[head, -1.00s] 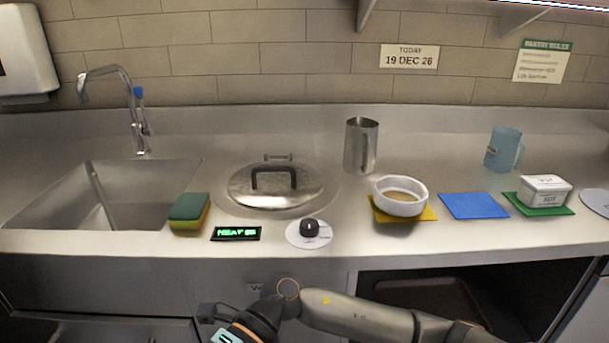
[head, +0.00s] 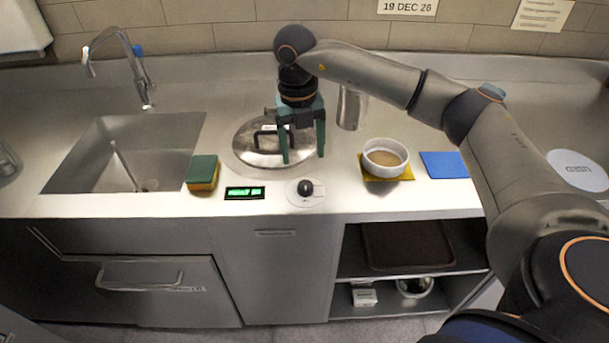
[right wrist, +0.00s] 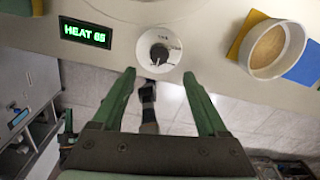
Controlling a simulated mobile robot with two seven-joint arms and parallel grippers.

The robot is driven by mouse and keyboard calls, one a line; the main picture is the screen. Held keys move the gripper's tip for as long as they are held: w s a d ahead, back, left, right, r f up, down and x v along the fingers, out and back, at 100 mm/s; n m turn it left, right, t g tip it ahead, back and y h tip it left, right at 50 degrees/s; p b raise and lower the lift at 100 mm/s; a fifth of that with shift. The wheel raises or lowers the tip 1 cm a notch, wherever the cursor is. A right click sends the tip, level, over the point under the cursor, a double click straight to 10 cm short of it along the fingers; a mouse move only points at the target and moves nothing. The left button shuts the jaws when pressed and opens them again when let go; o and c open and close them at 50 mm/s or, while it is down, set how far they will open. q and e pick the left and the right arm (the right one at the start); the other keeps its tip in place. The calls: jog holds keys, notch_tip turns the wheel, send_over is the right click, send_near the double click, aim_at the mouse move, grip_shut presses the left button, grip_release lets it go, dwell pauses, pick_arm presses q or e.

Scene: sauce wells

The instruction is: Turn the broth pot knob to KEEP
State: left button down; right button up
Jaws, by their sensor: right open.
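The small black knob (head: 305,187) sits on a round white dial plate (head: 293,197) at the counter's front. It also shows in the right wrist view (right wrist: 159,53), where the dial's print is too small to read. Left of it, a black display (head: 245,192) glows green; in the right wrist view the display (right wrist: 86,33) reads HEAT with a number like 65. The broth pot's steel lid (head: 247,155) with its dark handle is behind the knob. My right gripper (head: 303,158) is open and empty, pointing down above the counter behind the knob, apart from it.
A green-and-yellow sponge (head: 202,172) lies by the sink (head: 75,160). Right of the knob, a white bowl (head: 386,170) stands on a yellow mat (head: 403,176), beside a blue mat (head: 445,165). A steel jug (head: 352,107) stands behind my right gripper. The counter around the dial is clear.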

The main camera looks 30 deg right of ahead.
aim_at(305, 184)
notch_tip(305, 184, down, 9)
jog(key=shift+s+d+f+p, duration=0.1)
jog(key=shift+d+f+p, duration=0.05)
jog(key=shift+p, duration=0.3)
jog(key=shift+c, duration=0.3)
grip_shut()
